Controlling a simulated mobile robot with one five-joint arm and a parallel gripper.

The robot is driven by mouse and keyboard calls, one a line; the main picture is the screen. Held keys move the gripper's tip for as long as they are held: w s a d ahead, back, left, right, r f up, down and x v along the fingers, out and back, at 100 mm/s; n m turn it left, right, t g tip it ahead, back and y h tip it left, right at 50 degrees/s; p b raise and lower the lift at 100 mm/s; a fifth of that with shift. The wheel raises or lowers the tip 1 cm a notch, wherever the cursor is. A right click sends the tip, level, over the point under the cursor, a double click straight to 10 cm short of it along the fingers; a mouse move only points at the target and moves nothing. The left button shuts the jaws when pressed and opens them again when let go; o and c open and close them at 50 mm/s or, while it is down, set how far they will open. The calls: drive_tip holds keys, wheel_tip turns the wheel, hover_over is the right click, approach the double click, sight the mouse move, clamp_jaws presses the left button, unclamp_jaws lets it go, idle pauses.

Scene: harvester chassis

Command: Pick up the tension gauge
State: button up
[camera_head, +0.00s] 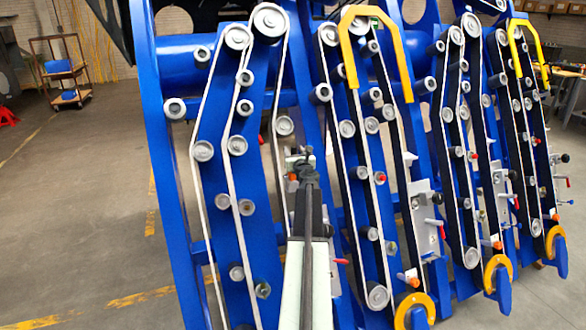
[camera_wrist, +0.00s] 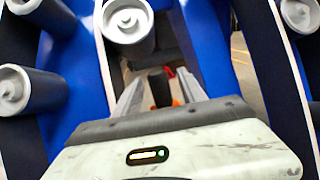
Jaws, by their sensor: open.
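My gripper (camera_head: 306,158) reaches into the blue harvester chassis (camera_head: 181,200), among the belts and rollers of its left row unit. In the wrist view my gripper (camera_wrist: 160,80) is open, its two grey fingers apart. A dark, cylinder-like part (camera_wrist: 159,88) with orange beside it shows between and beyond the fingers. A small red bit shows just above it. I cannot tell whether this is the tension gauge, or whether the fingers touch it. No other thing can be surely told as the gauge. My arm hides part of the row unit in the head view.
Grey rollers (camera_wrist: 128,20) stand close to my gripper in the wrist view, with another roller (camera_wrist: 28,88) at left. Pale belts (camera_head: 212,92) run down the row units. Yellow curved guards (camera_head: 351,50) stick out at right. The floor (camera_head: 75,200) at left is clear; a cart (camera_head: 66,75) stands far back.

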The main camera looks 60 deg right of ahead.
clamp_jaws()
idle(1.4)
